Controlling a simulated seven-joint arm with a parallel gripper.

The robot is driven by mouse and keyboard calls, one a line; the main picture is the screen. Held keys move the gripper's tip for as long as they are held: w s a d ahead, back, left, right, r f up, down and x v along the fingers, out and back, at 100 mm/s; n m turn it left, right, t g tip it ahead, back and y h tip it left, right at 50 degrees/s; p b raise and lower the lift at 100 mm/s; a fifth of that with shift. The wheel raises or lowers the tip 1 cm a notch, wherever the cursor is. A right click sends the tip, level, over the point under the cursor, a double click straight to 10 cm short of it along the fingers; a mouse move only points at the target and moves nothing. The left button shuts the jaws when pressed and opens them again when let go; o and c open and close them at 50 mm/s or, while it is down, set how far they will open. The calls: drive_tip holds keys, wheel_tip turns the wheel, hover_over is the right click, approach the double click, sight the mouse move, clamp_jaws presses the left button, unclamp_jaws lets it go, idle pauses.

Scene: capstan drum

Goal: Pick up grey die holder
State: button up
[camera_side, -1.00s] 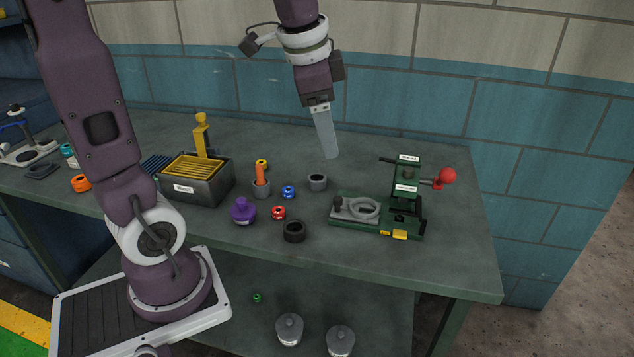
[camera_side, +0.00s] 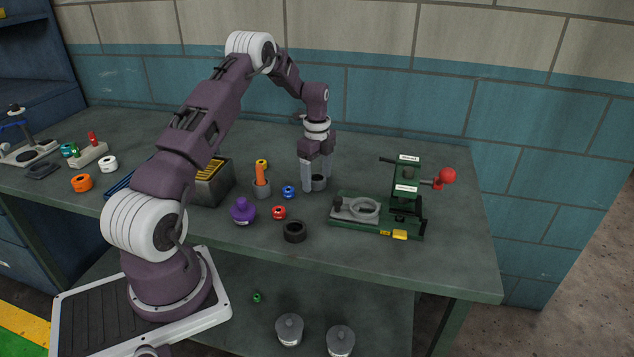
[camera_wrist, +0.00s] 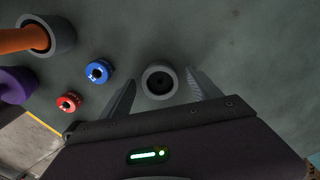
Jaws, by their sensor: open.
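The grey die holder (camera_side: 319,183) is a short grey ring with a dark centre, standing on the bench left of the green press. My gripper (camera_side: 318,184) points down with its fingers low, one on either side of the holder. In the wrist view the holder (camera_wrist: 160,82) lies between the two open fingers (camera_wrist: 160,90), with a gap to each, nearer the tips. The left finger hides part of it in the side view. Another grey ring (camera_side: 262,190) with an orange peg in it stands further left.
A blue die (camera_side: 288,192), a red die (camera_side: 278,212), a purple knob-like piece (camera_side: 243,211) and a black ring (camera_side: 294,231) are close by on the left and front. The green press (camera_side: 380,215) with a red ball handle is to the right. Bench behind is clear.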

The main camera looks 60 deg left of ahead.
clamp_jaws()
idle(0.3)
